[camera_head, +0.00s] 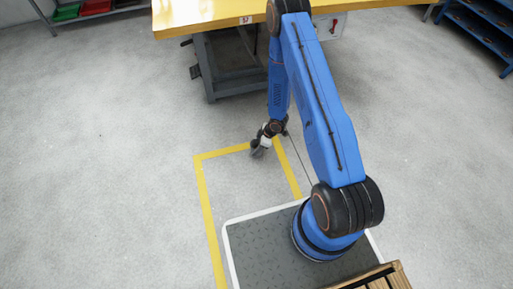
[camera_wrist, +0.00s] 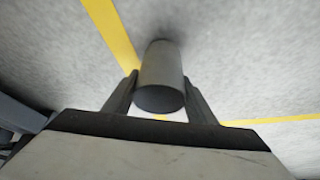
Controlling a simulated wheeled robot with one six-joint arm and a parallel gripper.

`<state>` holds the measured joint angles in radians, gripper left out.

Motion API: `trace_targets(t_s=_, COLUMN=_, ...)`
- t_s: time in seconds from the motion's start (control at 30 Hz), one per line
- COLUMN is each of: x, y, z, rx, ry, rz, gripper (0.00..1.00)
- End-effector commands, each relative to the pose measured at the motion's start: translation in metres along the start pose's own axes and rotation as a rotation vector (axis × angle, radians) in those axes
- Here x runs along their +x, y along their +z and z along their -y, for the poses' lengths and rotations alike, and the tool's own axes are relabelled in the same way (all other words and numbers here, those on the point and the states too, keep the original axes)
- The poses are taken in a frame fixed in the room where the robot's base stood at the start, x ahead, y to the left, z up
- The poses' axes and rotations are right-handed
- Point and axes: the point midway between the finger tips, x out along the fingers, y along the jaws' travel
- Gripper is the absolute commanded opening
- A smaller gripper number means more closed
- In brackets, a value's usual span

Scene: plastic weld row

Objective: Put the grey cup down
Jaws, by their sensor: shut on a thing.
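The grey cup (camera_wrist: 162,78) is a dark grey cylinder between the two fingers of my gripper (camera_wrist: 160,95) in the wrist view. The fingers are shut on its sides. A dark patch lies on the floor at the cup's far end; I cannot tell whether the cup touches the floor. In the head view my gripper (camera_head: 258,150) is low over the floor, near the corner of the yellow floor line. The cup is too small and dark there to make out clearly.
A yellow-topped workbench (camera_head: 215,18) stands at the back. A yellow line (camera_head: 207,200) marks the grey floor. A wooden crate (camera_head: 385,280) is at the bottom right. Blue shelving (camera_head: 478,35) stands at the top right. Open floor lies to the left.

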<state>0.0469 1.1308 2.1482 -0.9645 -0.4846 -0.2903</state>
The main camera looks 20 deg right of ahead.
Motion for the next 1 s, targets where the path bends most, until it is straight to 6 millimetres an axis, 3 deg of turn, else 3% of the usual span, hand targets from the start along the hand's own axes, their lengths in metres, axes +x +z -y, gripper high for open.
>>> trace_targets(t_s=0.47, x=0.0097, y=0.0044, z=0.0, rx=0.001, ry=0.0, rz=0.0, gripper=0.26)
trace_targets(t_s=0.5, x=0.0096, y=0.0043, z=-0.0001, rx=0.0, ry=0.0, rz=0.0, gripper=0.58)
trace_targets(t_s=0.57, x=0.0094, y=0.0042, z=-0.0001, rx=0.0, ry=0.0, rz=0.0, gripper=0.7)
trace_targets(t_s=1.0, x=0.0013, y=0.0028, z=-0.0008, rx=0.0, ry=0.002, rz=-0.001, gripper=0.7)
